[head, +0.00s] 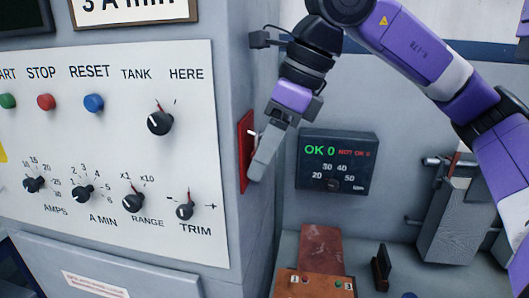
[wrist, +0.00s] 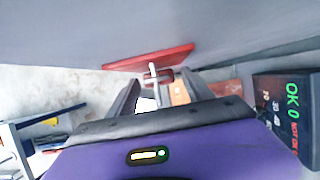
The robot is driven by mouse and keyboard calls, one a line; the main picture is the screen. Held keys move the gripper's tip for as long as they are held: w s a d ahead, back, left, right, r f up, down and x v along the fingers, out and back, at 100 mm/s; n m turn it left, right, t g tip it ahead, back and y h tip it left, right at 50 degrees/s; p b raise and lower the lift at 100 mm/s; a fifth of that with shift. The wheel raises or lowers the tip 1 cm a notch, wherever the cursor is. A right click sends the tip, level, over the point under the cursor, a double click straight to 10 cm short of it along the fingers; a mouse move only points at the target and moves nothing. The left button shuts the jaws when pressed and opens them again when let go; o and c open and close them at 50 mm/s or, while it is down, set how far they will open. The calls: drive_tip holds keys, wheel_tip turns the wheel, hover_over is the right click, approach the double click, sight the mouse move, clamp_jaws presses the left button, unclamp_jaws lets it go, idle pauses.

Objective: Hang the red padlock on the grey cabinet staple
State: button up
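A flat red plate (head: 245,152) is on the side face of the grey cabinet (head: 232,70), and it also shows in the wrist view (wrist: 125,62). A small pale metal fitting (wrist: 153,72) stands out from the plate, with a small dark red part beside it. I cannot tell whether that red part is the padlock; no padlock shows clearly elsewhere. My gripper (head: 262,158) is at the red plate and partly covers it. In the wrist view its two fingers (wrist: 160,84) are apart, with the fitting seen between their tips. Contact cannot be judged.
The cabinet's white control panel (head: 110,130) with knobs and buttons is at the left. A dark display box (head: 337,162) reading "OK 0" is on the back wall to the right. Below are a brown box (head: 313,284), a reddish block (head: 321,245) and a grey fixture (head: 445,225).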

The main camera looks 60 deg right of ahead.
drive_tip(key=shift+r+p, duration=0.2)
drive_tip(key=shift+p, duration=0.35)
drive_tip(key=a+b+v, duration=0.1)
drive_tip(key=b+v, duration=0.1)
drive_tip(key=v, duration=0.5)
drive_tip(key=shift+d+r, duration=0.3)
drive_tip(key=shift+r, duration=0.05)
